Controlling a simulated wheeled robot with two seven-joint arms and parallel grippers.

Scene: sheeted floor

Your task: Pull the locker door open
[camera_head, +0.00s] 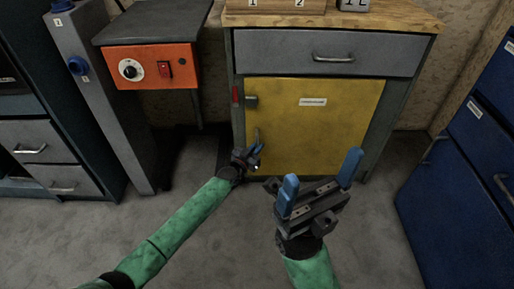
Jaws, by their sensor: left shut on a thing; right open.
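The locker door (335,126) is yellow with a small white label and sits in a grey cabinet under a drawer. It looks closed. A dark latch or handle block (252,101) is at its upper left, beside a red mark on the frame. My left gripper (257,148) is at the door's lower left edge, small and dark with blue fingers. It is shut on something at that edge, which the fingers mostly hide. My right gripper (321,182) is open and empty in front of the door's lower right part, its two blue fingers wide apart.
Above the door is a grey drawer (325,54) with a bar handle, under a wooden top (384,17). A blue cabinet (460,165) stands at right. The grey floor (375,240) between is clear.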

